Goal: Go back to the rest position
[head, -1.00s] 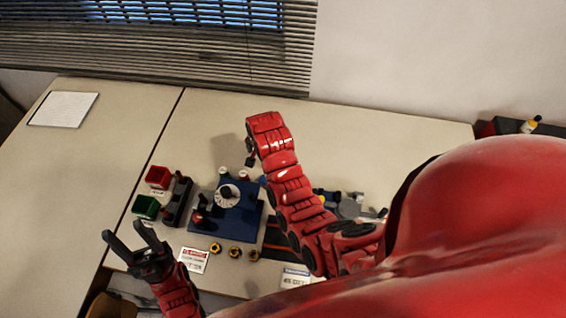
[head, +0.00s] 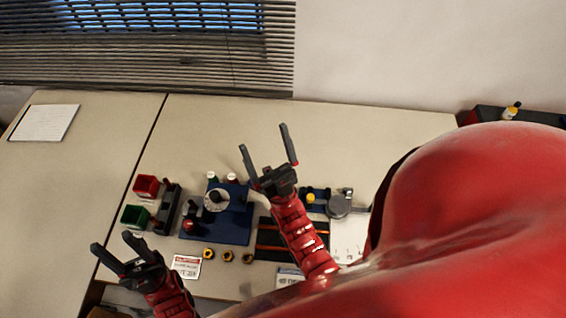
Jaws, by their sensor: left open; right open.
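My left gripper (head: 113,252) is open and empty at the lower left, over the table's front edge, below the green bin. My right gripper (head: 266,146) is open and empty, its fingers pointing to the back of the table. It is right of the blue gauge rig (head: 232,226), which has a round white dial (head: 216,200). My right forearm covers part of the dark mat with orange stripes (head: 272,249).
A red bin (head: 146,186) and a green bin (head: 134,216) stand left of a dark rack (head: 168,209). Several brass fittings (head: 227,255) and a red-headed sign (head: 186,266) lie in front. A grey round device (head: 338,206) is at right. The table's back is clear.

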